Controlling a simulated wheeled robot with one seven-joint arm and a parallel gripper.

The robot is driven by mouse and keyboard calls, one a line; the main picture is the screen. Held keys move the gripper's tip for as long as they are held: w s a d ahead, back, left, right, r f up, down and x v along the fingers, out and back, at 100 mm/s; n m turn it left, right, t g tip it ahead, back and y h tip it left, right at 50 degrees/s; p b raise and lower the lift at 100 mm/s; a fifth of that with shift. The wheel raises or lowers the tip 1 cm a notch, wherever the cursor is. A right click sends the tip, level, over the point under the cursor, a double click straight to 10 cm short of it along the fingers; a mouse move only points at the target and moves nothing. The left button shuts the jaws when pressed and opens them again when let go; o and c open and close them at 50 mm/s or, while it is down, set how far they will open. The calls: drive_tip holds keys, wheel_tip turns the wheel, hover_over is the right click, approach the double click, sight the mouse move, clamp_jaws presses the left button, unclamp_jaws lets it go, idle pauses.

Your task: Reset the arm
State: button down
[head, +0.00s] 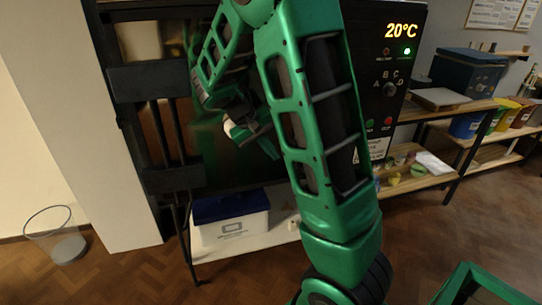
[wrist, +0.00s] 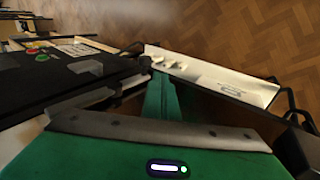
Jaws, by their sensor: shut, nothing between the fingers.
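My green arm rises through the middle of the head view and bends over at the top. Its wrist end hangs in front of the dark kiln (head: 388,62), near the kiln's dark front. My gripper (wrist: 163,98) shows in the wrist view as a narrow green wedge beyond the grey edge of my wrist, with its fingers together and nothing held. In the head view the fingertips are small and partly lost against the dark front.
The kiln display reads 20°C. A white box with a blue lid (head: 230,222) stands on the low shelf below. Shelves with a blue box (head: 468,74) and glaze containers are at right. Open parquet floor lies at front left.

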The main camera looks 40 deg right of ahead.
idle(0.4)
drive_tip(key=s+a+r+y, duration=0.1)
drive_tip(key=s+a+y, duration=0.1)
drive_tip(key=s, duration=0.6)
drive_tip(key=s+a+r+m+t+y, duration=0.1)
drive_tip(key=s+a+r+y, duration=0.1)
drive_tip(key=s, duration=0.7)
drive_tip(key=s+a+r+m+y, duration=0.1)
drive_tip(key=s+a, duration=0.3)
drive_tip(key=s, duration=0.5)
drive_tip(key=shift+s+r+t+y, duration=0.25)
drive_tip(key=shift+r+t+y, duration=0.05)
drive_tip(key=shift+y, duration=0.3)
drive_tip(key=shift+w+f, duration=0.25)
drive_tip(key=shift+w, duration=0.35)
